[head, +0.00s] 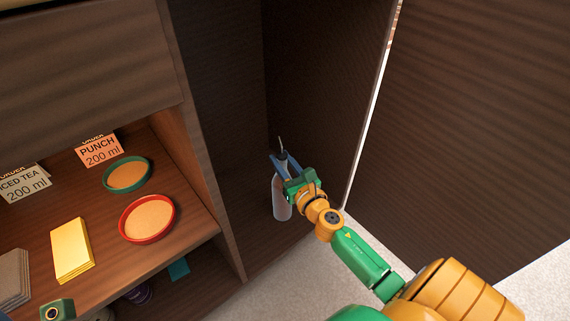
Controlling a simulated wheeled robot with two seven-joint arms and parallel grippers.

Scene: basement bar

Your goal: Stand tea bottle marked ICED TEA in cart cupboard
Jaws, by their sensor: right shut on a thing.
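My right gripper (288,171) is shut on a slim bottle (282,207) with a pale lower body, dark top and thin spout. The bottle is roughly upright inside the tall, dark cupboard (264,258), near its back corner. The gripper hides the bottle's middle, and I can read no ICED TEA marking on it. I cannot tell whether its base touches the cupboard floor. My left gripper's jaws are not in view; only a small green and orange part of mine shows at the lower left.
An open door panel (470,120) stands right of my right arm. On the shelf at left are an ICED TEA card (25,184), a PUNCH card (99,150), a green-rimmed coaster (127,175), a red-rimmed coaster (147,218) and a yellow folded cloth (72,250).

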